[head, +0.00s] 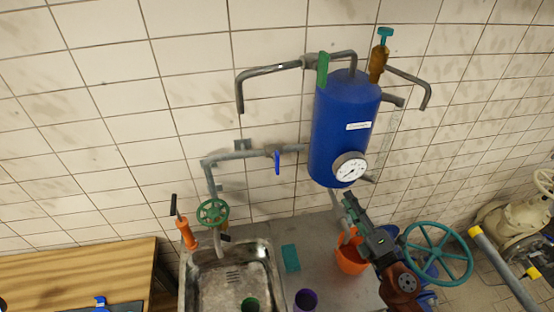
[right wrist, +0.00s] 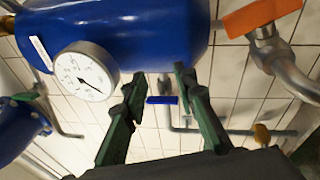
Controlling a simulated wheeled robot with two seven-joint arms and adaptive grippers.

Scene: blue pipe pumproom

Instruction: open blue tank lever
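The blue tank (head: 340,125) hangs on the tiled wall, with a white gauge (head: 349,168) low on it. A small blue lever (head: 277,163) points down from the grey pipe left of the tank. My right gripper (head: 350,203) is just below the tank. In the right wrist view its fingers (right wrist: 157,82) are apart with nothing between them; the blue lever (right wrist: 162,99) shows beyond the gap, apart from the fingers. The tank (right wrist: 150,30) fills the top of that view. An orange lever (right wrist: 262,16) sits on a pipe at the tank's lower end. My left gripper is not in view.
A green lever (head: 322,70) is at the tank's top. A sink (head: 238,280), a green valve wheel (head: 212,212), an orange bucket (head: 351,262) and a teal handwheel (head: 437,253) are below. The wall left of the pipe is clear.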

